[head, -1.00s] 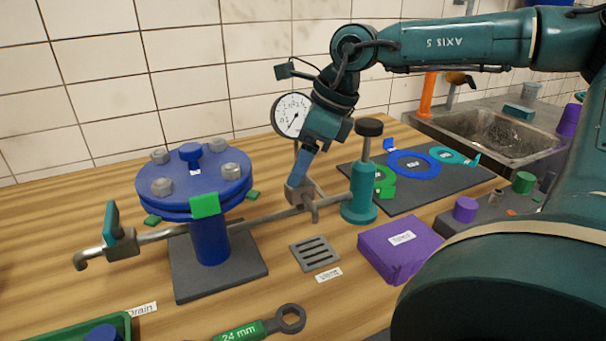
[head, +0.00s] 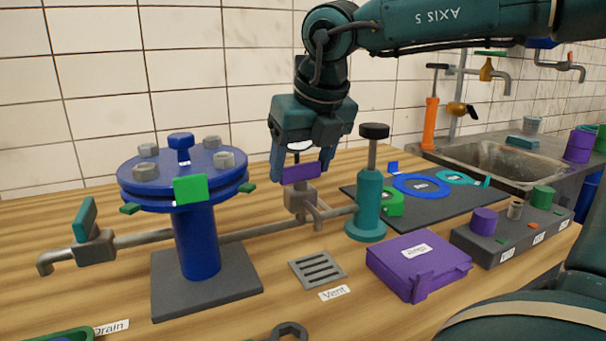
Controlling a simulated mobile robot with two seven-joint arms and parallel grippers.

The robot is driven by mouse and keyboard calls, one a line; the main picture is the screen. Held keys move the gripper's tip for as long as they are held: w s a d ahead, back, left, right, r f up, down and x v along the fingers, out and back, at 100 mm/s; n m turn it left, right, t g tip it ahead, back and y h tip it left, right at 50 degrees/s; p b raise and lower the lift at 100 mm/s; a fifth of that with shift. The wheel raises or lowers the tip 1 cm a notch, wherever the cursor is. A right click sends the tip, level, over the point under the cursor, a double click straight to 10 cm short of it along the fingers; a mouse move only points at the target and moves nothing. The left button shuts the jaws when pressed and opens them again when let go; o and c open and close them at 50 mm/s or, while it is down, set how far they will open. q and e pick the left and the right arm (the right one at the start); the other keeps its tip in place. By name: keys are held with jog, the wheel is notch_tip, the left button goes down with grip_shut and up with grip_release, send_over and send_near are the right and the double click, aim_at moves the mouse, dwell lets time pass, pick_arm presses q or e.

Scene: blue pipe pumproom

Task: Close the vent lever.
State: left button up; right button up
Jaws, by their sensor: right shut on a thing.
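The vent lever (head: 301,174) is a short purple bar on top of a grey valve body (head: 298,199) on the pipe right of the blue flanged vessel. The valve's spout bends down toward the grate labelled Vent (head: 317,268). My right gripper (head: 303,172) points down from above, its two blue fingers on either side of the purple lever, shut on it. The lever lies roughly across the picture, its right end slightly higher. My left gripper is not in view.
The blue flanged vessel (head: 196,232) stands left of the valve, with a teal-handled drain valve (head: 92,238) farther left. A teal hand pump (head: 370,203) stands close at the right. A purple box (head: 415,268) lies in front of the pump.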

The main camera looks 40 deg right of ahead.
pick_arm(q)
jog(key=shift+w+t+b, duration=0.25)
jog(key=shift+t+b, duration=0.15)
pick_arm(e)
jog(key=shift+m, duration=0.6)
jog(key=shift+h, duration=0.3)
jog(key=o, duration=1)
pick_arm(q)
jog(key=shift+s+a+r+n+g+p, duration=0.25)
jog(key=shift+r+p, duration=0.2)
jog(key=shift+p, duration=0.35)
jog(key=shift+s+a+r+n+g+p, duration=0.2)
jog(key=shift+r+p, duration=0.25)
jog(key=shift+p, duration=0.3)
pick_arm(e)
jog(key=shift+v, duration=6.6)
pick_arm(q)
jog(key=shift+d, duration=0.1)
pick_arm(e)
jog(key=shift+w, duration=0.1)
